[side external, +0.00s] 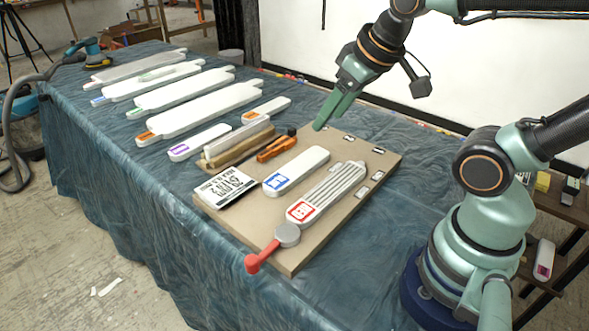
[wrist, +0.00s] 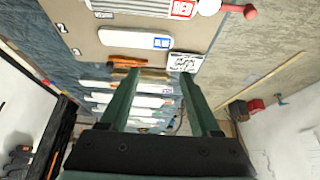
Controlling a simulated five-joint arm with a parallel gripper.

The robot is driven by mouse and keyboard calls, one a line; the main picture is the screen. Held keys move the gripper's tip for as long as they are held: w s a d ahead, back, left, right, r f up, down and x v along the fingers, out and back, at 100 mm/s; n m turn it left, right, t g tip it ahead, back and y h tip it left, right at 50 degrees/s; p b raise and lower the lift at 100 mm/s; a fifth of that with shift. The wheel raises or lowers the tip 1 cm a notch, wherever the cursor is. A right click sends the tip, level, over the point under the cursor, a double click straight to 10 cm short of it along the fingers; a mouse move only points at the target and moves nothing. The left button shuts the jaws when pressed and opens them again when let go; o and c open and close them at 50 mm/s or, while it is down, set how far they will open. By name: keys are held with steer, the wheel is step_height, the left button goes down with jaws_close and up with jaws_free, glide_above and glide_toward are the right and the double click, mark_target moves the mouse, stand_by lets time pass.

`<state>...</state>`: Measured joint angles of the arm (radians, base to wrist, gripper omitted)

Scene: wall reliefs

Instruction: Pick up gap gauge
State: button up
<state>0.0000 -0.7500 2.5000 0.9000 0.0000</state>
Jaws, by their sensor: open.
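No object is marked as the gap gauge. An orange tool with a dark end (side external: 277,148), possibly the gauge, lies at the far left edge of the tan board (side external: 345,200), beside a wooden block. In the wrist view an orange strip (wrist: 126,61) lies near the left fingertip, and the printed white card (wrist: 185,62) near the right one. That card (side external: 224,187) also shows at the board's left corner. My gripper (side external: 325,122) hangs above the board's far corner, apart from the tool. In the wrist view my gripper (wrist: 160,76) is open and empty.
A blue-labelled bar (side external: 297,171) and a ribbed red-labelled bar (side external: 328,192) lie on the board. A red-handled grey knob (side external: 284,237) is at its front. Several long white pieces (side external: 205,108) line the blue-covered table (side external: 130,185).

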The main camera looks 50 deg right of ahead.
steer(key=o, duration=0.3)
steer(key=shift+o, duration=0.2)
